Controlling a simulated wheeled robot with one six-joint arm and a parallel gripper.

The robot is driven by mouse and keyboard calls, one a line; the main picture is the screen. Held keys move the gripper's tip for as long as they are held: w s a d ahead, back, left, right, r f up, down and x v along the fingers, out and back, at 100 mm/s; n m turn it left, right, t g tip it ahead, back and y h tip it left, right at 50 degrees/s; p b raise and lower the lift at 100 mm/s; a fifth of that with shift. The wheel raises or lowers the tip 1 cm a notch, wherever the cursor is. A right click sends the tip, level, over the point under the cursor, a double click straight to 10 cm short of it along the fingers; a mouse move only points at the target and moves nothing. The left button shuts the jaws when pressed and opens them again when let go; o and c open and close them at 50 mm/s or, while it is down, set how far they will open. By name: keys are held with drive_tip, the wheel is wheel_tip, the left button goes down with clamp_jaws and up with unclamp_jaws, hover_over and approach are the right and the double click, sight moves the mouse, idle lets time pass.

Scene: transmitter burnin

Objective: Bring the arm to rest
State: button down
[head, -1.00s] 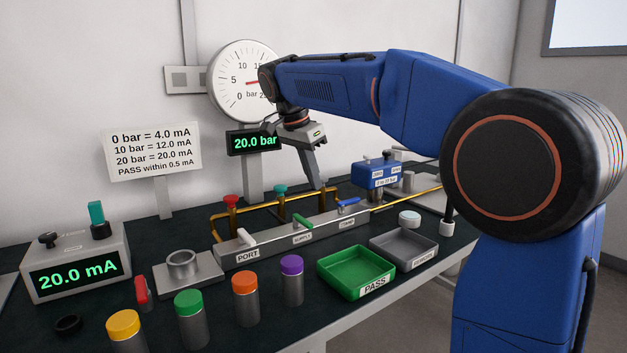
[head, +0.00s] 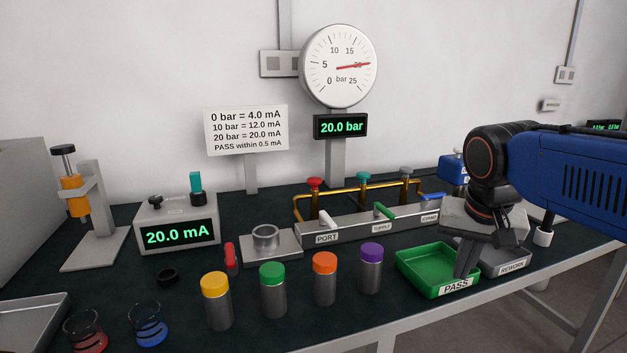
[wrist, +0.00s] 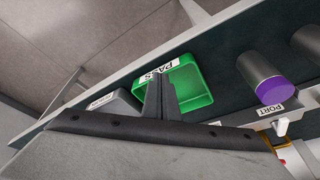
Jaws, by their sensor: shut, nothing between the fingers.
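My gripper (head: 465,262) is shut and empty, pointing down at the right of the head view. It hangs over or in front of the right side of the green PASS tray (head: 418,262); its height above the tray is unclear. In the wrist view my gripper (wrist: 160,98) shows with its closed fingers before the green tray (wrist: 203,80). My forearm reaches in from the right edge. The grey REWORK tray (head: 512,268) is partly hidden behind my gripper.
Capped cylinders, yellow (head: 217,300), green (head: 274,290), orange (head: 325,278) and purple (head: 370,268), stand along the front. The valve manifold (head: 350,232) lies behind. A meter (head: 178,235) reads 20.0 mA, and a display (head: 341,126) 20.0 bar. The floor beyond the front edge is clear.

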drive_tip(key=s+f+n+t+y, duration=0.1)
drive_tip(key=s+f+n, duration=0.3)
drive_tip(key=s+f, duration=0.7)
drive_tip(key=shift+s+d+f+t, duration=0.3)
drive_tip(key=shift+s+f, duration=0.05)
drive_tip(key=shift+f, duration=0.35)
drive_tip(key=shift+d, duration=0.1)
